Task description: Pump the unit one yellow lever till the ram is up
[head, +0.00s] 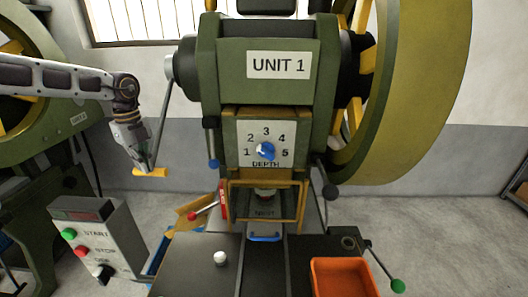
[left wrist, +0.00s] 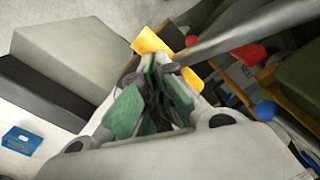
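The yellow lever is a grey bar with a yellow grip (head: 153,172), hanging down from the left side of unit one (head: 278,66). My left gripper (head: 141,164) is at the lower end of this lever. In the left wrist view my left gripper (left wrist: 152,70) has its fingertips close together at the yellow grip (left wrist: 149,41), and it appears shut on it. The grey bar (left wrist: 245,33) runs off to the upper right there. The ram area behind the yellow guard frame (head: 303,203) is dark, and the ram's height is hard to tell. My right gripper is out of view.
A grey control box (head: 98,240) with START and STOP buttons stands lower left. A depth dial (head: 265,151) is on the press front. A large flywheel (head: 420,90) is at right.

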